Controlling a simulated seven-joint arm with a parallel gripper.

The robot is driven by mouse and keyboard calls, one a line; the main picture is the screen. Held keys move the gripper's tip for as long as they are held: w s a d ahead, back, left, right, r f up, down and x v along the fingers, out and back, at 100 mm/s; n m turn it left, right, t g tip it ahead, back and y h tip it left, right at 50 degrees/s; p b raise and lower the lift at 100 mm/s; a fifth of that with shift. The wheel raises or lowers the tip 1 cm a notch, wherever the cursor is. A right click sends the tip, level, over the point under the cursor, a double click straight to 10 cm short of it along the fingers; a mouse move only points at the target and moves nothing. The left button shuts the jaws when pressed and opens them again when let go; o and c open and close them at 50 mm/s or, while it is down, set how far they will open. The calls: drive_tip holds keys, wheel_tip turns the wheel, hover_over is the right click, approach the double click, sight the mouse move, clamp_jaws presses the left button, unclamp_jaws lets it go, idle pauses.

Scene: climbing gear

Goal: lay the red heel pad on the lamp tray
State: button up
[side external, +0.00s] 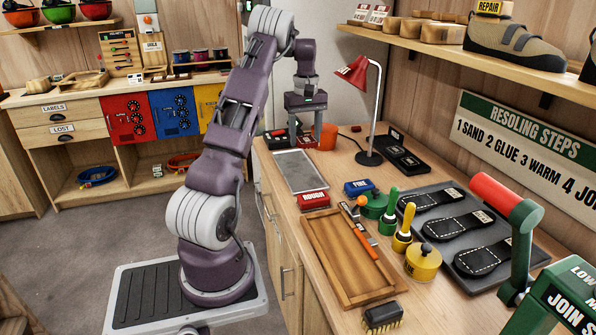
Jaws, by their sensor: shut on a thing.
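My gripper (304,138) points down at the far end of the bench, its fingers low over a dark holder (272,143) with red in it. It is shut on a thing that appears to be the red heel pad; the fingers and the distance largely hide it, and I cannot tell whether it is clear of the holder. A black tray (408,163) with a small label lies right of the red lamp (354,72), against the wall; it appears to be the lamp tray. No red pad shows on it.
The lamp's stem and base (368,158) stand between my gripper and the black tray. A grey plate (299,171), wooden tray (330,245) and grey mat with black soles (470,206) lie nearer. A shelf (430,42) overhangs the wall side.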

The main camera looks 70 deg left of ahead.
sight(305, 181)
wheel_tip(305, 181, down, 12)
drive_tip(key=shift+f, duration=0.1)
drive_tip(key=shift+f, duration=0.15)
drive_tip(key=o, duration=1.1)
